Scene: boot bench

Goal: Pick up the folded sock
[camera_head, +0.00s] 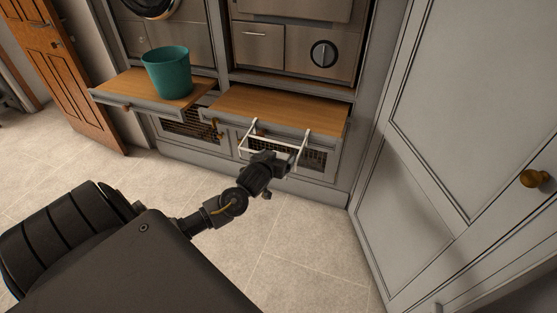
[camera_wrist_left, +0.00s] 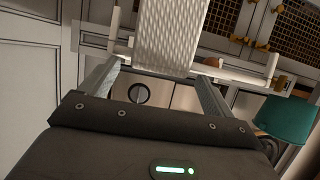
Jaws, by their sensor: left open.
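A white ribbed cloth strip (camera_wrist_left: 165,35) shows in the left wrist view, lying across a white rail; I cannot tell for sure that it is the folded sock. My left gripper (camera_wrist_left: 158,88) is open, with one finger on either side of the strip's lower end as pictured. I cannot tell whether the fingers touch it. In the head view my left gripper (camera_head: 285,160) is in front of the white rack on the low drawer front and hides part of it. The cloth is not distinct there. My right gripper is not in view.
The white rack (camera_head: 252,134) hangs at the front of the wooden-topped bench (camera_head: 275,105). A teal bucket (camera_head: 167,75) stands on the left bench top; it also shows in the left wrist view (camera_wrist_left: 288,118). A tall grey cabinet door (camera_head: 450,120) is close on the right. The tiled floor is clear.

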